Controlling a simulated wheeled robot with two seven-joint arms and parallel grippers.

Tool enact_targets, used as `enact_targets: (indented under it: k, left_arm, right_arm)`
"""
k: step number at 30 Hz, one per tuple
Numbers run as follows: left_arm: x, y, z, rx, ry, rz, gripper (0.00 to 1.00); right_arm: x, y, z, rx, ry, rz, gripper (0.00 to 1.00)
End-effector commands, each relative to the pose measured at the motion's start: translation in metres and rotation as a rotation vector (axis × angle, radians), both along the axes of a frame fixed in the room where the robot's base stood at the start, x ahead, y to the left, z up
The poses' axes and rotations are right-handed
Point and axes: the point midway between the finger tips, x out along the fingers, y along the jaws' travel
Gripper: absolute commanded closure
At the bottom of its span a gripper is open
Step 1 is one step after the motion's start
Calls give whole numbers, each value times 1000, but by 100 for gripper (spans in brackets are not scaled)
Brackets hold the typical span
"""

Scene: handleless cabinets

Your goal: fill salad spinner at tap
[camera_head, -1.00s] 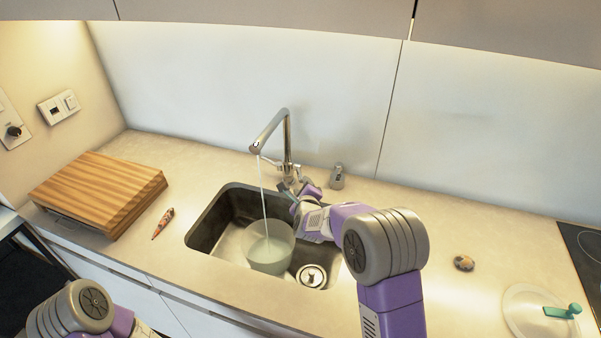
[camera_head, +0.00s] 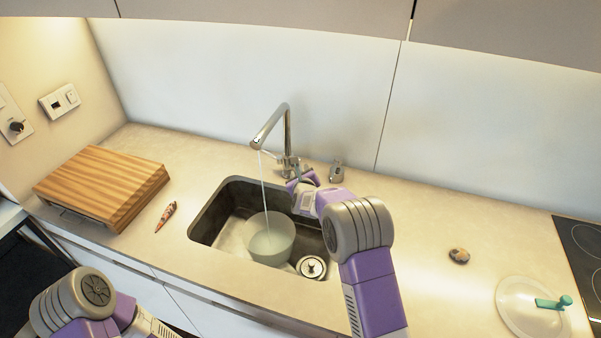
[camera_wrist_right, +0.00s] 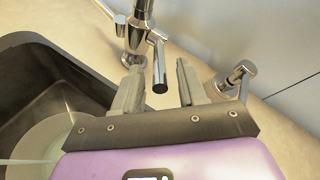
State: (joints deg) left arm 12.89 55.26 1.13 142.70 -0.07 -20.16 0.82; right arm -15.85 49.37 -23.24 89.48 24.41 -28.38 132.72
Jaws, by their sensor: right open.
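The salad spinner bowl (camera_head: 269,246), pale and translucent, stands in the sink under the tap (camera_head: 287,135). A thin stream of water (camera_head: 264,185) falls from the spout into the bowl, which holds water. In the right wrist view the tap (camera_wrist_right: 139,25) shows with its lever (camera_wrist_right: 159,68) pointing between my fingers. My right gripper (camera_wrist_right: 158,85) is open around the lever, a finger on each side with gaps. It also shows beside the tap base in the head view (camera_head: 300,174). The spinner lid (camera_head: 517,300) with a teal handle (camera_head: 553,302) lies at the right. My left gripper is out of view.
The sink (camera_head: 205,218) has a drain strainer (camera_head: 312,267) beside the bowl. A chrome fitting (camera_head: 336,172) stands right of the tap. A wooden board (camera_head: 105,185), an orange-brown item (camera_head: 166,215) and a small round item (camera_head: 459,256) lie on the counter. The hob (camera_head: 582,245) is far right.

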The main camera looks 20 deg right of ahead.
Motion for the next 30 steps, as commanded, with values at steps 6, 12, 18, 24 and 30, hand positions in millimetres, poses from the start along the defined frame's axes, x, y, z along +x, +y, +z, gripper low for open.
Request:
enact_targets:
  k: [6, 12, 18, 24, 30]
  left_arm:
    - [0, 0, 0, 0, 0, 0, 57]
    - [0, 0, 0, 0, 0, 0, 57]
    - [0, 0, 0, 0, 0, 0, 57]
    - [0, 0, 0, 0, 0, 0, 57]
    - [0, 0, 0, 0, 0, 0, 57]
  right_arm:
    - [9, -1, -3, 0, -1, 0, 59]
    - [9, -1, -3, -1, 0, 2, 59]
    - [9, -1, -3, -1, 0, 2, 83]
    - [9, -1, -3, -1, 0, 2, 100]
    - [9, -1, -3, -1, 0, 2, 100]
